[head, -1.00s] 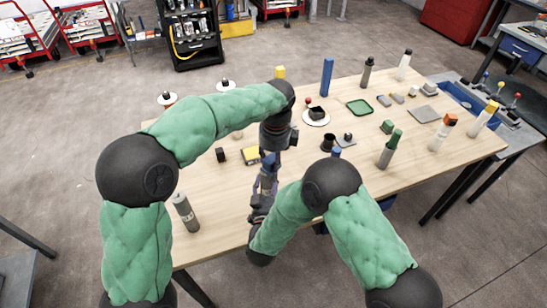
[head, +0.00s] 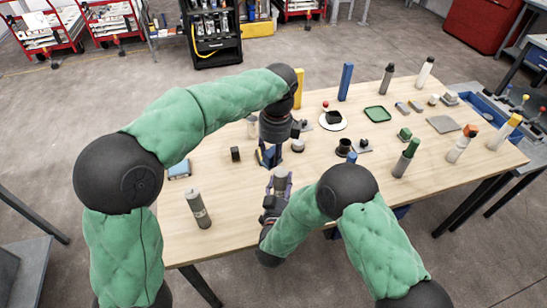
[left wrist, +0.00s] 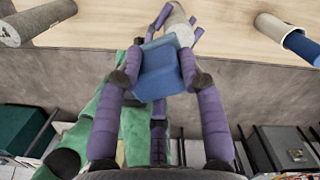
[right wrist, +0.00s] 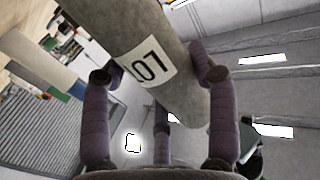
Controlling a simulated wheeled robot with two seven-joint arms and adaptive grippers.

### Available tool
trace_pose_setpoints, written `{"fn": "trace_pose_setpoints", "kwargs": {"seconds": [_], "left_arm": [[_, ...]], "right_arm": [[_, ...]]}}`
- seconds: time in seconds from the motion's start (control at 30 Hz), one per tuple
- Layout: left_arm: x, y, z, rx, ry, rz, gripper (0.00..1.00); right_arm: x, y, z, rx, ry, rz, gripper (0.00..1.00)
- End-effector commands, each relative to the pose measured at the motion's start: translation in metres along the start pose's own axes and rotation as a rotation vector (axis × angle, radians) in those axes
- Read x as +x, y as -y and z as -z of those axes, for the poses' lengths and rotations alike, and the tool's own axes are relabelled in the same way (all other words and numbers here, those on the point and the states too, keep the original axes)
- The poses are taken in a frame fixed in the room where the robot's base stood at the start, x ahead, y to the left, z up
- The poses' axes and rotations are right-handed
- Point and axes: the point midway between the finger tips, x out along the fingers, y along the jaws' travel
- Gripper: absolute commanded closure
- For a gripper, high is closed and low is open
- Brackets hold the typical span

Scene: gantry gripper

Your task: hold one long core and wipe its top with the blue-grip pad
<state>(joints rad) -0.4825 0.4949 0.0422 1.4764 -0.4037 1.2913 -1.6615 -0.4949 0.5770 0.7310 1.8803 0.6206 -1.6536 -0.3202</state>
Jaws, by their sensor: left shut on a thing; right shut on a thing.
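The blue-grip pad (left wrist: 160,70) is a blue block clamped between the purple fingers of my left gripper (left wrist: 158,78). In the head view my left gripper (head: 268,156) is low over the table's front part. My right gripper (right wrist: 155,75) is shut on a long grey core (right wrist: 150,55) with a "07" label, and its fingers sit on both sides of it.
Another grey core (head: 198,207) stands at the table's front left. More cores are at the far right and back.

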Motion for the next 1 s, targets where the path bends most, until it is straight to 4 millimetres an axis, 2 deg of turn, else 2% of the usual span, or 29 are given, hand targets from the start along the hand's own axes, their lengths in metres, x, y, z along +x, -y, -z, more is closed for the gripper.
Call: {"fn": "trace_pose_setpoints", "kwargs": {"seconds": [0.33, 0.97, 1.0], "left_arm": [[-0.028, 0.000, -0.002, 0.000, -0.001, 0.001, 0.97], [-0.029, 0.000, -0.002, 0.000, -0.001, 0.000, 0.97], [-0.029, 0.000, -0.002, 0.000, -0.001, 0.000, 0.97]], "right_arm": [[0.000, 0.001, 0.001, 0.002, -0.001, 0.001, 1.00], [0.000, 0.001, 0.001, 0.002, -0.001, 0.002, 1.00], [0.000, 0.001, 0.001, 0.002, -0.001, 0.002, 0.29]]}}
